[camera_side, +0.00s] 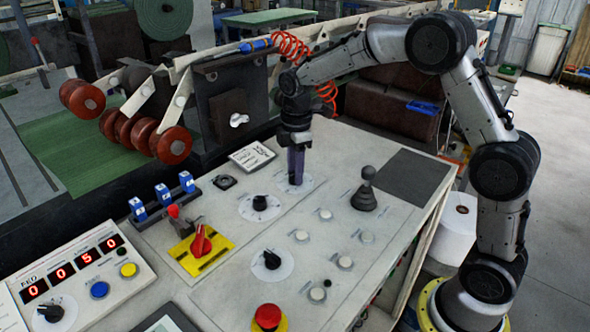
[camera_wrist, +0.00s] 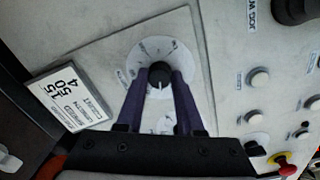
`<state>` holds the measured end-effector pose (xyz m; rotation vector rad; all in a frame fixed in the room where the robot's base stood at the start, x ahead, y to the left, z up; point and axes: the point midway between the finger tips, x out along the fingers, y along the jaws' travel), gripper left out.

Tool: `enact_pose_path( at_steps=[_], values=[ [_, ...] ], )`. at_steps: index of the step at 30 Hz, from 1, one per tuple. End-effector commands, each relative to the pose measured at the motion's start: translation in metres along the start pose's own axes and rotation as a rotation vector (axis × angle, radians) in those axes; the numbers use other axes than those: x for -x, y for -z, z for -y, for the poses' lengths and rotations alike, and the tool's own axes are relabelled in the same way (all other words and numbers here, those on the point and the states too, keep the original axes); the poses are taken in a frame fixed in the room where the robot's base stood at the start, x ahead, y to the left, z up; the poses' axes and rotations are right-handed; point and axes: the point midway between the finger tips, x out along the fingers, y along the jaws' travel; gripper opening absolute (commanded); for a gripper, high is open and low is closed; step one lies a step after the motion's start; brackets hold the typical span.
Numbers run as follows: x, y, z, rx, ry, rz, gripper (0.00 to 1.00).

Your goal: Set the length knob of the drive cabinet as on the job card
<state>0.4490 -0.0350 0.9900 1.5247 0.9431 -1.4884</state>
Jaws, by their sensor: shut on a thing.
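My gripper (camera_side: 296,178) points straight down at the drive cabinet's pale top (camera_side: 330,240). In the wrist view its two purple fingers (camera_wrist: 160,82) are shut on a black knob (camera_wrist: 160,72), one on each side. The knob sits on a round white dial plate (camera_wrist: 134,60); its white pointer line points toward the bottom of the picture, toward the gripper body. The dial's lettering is too small to read. The job card (camera_wrist: 68,98) lies left of the knob, turned, with large figures that look like 15 and 50. The card also shows in the side view (camera_side: 252,156).
Two other black knobs on white dials (camera_side: 260,202) (camera_side: 272,259) stand nearer the camera. A joystick (camera_side: 367,190) stands right of my gripper. A red switch on a yellow plate (camera_side: 201,243), several buttons and a feed display box (camera_side: 75,275) occupy the front.

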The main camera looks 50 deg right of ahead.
Motion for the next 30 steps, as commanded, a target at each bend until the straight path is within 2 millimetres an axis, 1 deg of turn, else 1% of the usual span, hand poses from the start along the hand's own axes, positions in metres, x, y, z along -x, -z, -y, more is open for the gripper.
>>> enact_pose_path(
  at_steps=[6,15,22,30],
  values=[
    [0.0016,-0.0001,-0.0007,0.19,-0.004,-0.009,0.0],
    [0.0015,-0.0002,-0.0009,0.387,-0.004,-0.016,0.0],
    [0.0018,-0.0001,-0.0011,0.465,-0.004,-0.019,0.0],
    [0.0019,0.0,-0.0012,0.491,-0.004,-0.02,0.0]
  ],
)
